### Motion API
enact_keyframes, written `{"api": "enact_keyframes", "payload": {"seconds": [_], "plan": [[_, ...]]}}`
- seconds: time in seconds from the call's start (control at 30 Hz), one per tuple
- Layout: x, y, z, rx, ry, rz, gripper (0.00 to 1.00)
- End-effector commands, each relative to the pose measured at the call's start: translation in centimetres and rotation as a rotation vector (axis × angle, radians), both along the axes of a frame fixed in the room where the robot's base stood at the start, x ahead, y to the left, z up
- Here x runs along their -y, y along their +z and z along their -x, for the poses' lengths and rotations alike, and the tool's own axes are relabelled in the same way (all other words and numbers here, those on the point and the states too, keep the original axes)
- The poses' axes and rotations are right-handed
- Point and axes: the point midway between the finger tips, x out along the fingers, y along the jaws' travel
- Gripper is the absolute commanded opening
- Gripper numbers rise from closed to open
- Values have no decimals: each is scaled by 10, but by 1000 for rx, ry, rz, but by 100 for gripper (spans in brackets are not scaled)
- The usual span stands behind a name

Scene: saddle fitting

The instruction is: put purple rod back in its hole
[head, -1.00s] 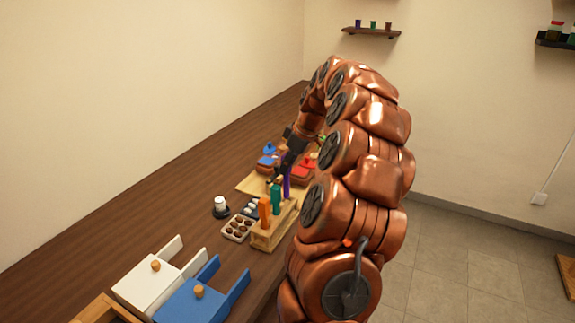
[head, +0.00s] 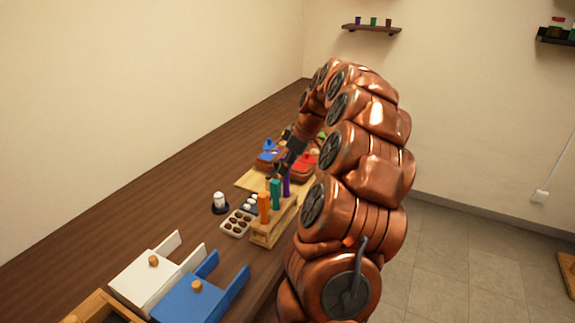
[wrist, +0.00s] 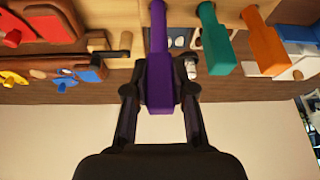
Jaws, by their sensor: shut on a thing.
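My gripper (head: 283,170) is shut on the purple rod (wrist: 160,83), with one finger on each side of its thick handle in the wrist view. The purple rod also shows in the head view (head: 287,183), upright at the far end of the wooden rack (head: 262,238). Its thin shaft runs out of the top of the wrist view, so I cannot tell whether its lower end is in a hole. The teal rod (head: 275,194) and the orange rod (head: 264,207) stand in the rack beside it.
A tray with brown round pieces (head: 236,223) and a small white-topped item (head: 220,202) lie left of the rack. White (head: 147,278) and blue (head: 196,300) boxes stand nearer. Blue (head: 268,151) and red (head: 304,165) pieces lie beyond. The table's left side is clear.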

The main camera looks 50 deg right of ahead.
Motion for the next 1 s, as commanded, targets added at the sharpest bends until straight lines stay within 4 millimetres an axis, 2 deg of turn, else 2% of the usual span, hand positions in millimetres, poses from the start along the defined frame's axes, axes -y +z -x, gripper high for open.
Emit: {"api": "enact_keyframes", "payload": {"seconds": [1.0], "plan": [[0, -30, 0, 0, 0, 0, 0]]}}
